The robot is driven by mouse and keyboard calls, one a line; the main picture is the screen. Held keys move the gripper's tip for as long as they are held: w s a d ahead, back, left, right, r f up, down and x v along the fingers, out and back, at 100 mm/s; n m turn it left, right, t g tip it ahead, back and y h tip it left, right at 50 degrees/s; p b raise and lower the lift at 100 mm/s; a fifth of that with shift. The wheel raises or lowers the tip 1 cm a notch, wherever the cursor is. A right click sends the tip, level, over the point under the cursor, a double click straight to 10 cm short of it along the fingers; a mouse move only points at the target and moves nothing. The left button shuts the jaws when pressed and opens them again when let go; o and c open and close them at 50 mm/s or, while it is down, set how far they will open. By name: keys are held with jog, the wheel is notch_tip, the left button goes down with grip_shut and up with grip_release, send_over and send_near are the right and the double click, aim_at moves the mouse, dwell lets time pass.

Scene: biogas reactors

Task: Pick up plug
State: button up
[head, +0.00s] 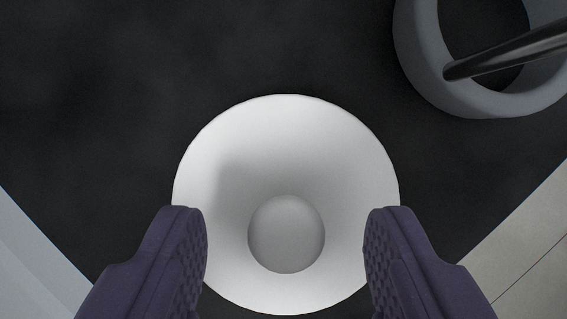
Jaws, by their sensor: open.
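The plug (286,135) is a white round piece with a wide disc and a smaller rounded knob (286,234) in its middle lower part. It sits on a black surface in the centre of the head view. My gripper (286,240) is open, with one purple padded finger on each side of the knob. The fingers overlap the left and right edges of the disc in the picture. Gaps show between both fingers and the knob. I cannot tell how far the fingertips are above the disc.
A grey ring (425,75) with a dark rod (510,53) across it is at the upper right. The black surface (100,100) is bare at the upper left. Pale panels border it at the lower left (30,265) and lower right (525,250).

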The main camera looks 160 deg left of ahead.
jog(key=shift+w+d+f, duration=0.1)
jog(key=shift+w+f, duration=0.15)
jog(key=shift+f, duration=0.35)
jog(key=shift+r, duration=0.15)
grip_shut()
jog(key=shift+r, duration=0.2)
